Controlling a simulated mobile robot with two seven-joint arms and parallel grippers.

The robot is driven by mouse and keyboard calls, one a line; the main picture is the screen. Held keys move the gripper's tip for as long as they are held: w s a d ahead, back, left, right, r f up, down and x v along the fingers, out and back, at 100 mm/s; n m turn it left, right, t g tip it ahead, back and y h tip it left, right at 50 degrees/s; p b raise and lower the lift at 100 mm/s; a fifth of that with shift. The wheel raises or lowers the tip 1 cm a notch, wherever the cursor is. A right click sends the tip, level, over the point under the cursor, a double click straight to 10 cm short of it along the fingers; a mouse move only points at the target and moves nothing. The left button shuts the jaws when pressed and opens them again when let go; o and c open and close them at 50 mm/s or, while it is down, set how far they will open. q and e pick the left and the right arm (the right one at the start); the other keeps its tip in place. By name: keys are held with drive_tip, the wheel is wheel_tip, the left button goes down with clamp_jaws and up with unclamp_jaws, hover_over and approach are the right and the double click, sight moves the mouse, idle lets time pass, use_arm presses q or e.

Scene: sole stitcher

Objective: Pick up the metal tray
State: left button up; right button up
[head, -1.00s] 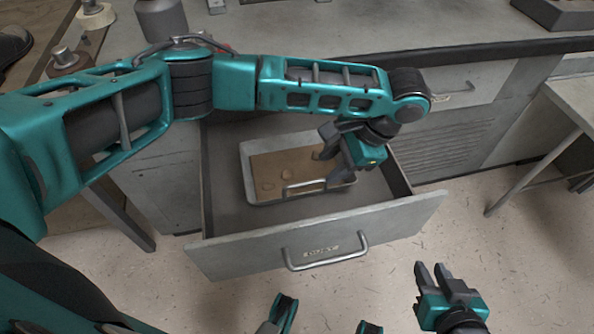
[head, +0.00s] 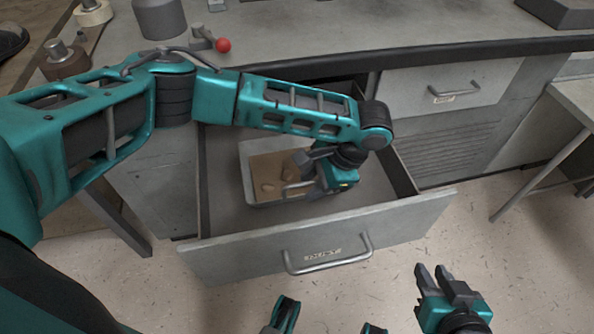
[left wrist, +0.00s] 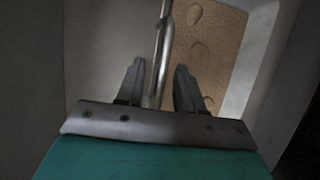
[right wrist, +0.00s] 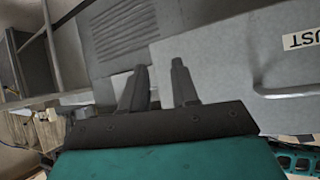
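The metal tray (head: 246,178) lies inside the open drawer. Its floor is brown with a few flat pieces on it, and it has a metal bar handle (head: 289,188). My left gripper (head: 305,174) is over the right part of the tray and hides part of it. In the left wrist view, the handle (left wrist: 163,48) runs between the two open fingers (left wrist: 158,85), and the tray's pale rim (left wrist: 257,62) shows at the right. I cannot tell whether a finger touches the handle. My right gripper (head: 432,270) is open and empty, in front of the drawer at the right.
The drawer front (head: 225,255) with its handle (head: 330,258) stands pulled out below the workbench (head: 400,35). Drawer walls surround the tray. A red ball knob (head: 223,45) is on the bench. A side table (head: 575,105) stands at the right.

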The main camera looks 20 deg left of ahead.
use_arm(q)
clamp_jaws()
idle(1.2)
